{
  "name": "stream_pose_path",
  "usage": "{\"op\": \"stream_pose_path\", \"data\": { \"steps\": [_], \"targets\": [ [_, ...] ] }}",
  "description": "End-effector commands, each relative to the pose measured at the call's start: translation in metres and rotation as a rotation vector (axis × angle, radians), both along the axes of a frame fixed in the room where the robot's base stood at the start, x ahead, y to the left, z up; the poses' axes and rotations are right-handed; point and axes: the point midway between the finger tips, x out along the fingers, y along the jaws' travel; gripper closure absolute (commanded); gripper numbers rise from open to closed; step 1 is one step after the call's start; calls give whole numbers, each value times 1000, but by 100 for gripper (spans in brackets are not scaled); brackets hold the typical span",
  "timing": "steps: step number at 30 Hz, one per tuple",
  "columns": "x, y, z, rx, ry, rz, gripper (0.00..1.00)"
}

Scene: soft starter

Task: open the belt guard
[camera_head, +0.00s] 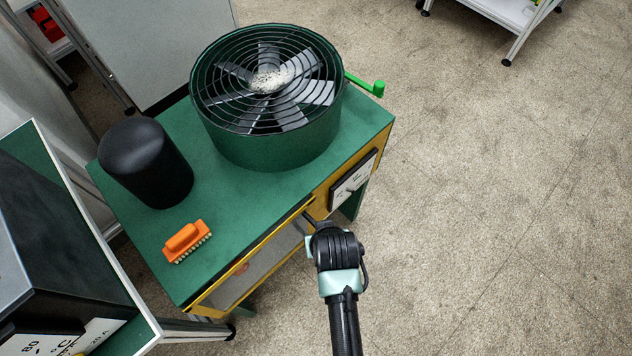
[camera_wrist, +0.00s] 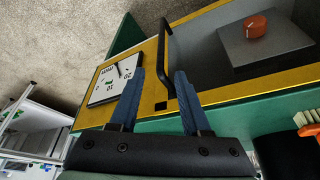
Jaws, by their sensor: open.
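The belt guard (camera_head: 262,268) is a yellow-framed front panel with a see-through pane, below the green cabinet top. It looks shut, lying along the cabinet front. In the wrist view its yellow frame (camera_wrist: 235,95) carries a black bar handle (camera_wrist: 166,45). My gripper (camera_head: 318,222) is at the front of the cabinet, near the handle end of the guard. In the wrist view my gripper (camera_wrist: 160,72) has its two blue fingers apart and nothing held. The handle runs close to the right fingertip, which hides part of it; I cannot tell whether they touch.
A green caged fan (camera_head: 265,145) with a green crank (camera_head: 375,88), a black cylinder (camera_head: 146,165) and an orange brush (camera_head: 186,241) stand on top. A dial gauge (camera_head: 352,182) is beside the guard. An orange knob (camera_wrist: 255,26) shows behind the pane. Floor at right is clear.

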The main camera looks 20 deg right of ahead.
Motion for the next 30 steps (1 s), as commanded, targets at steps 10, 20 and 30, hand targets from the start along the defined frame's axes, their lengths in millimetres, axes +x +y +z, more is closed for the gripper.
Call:
{"op": "stream_pose_path", "data": {
  "steps": [10,20,30],
  "targets": [
    [24,-6,-58,0,-2,1,53],
    [37,-9,-87,-1,-4,0,53],
    [38,-9,-90,-1,-4,1,53]
  ]
}}
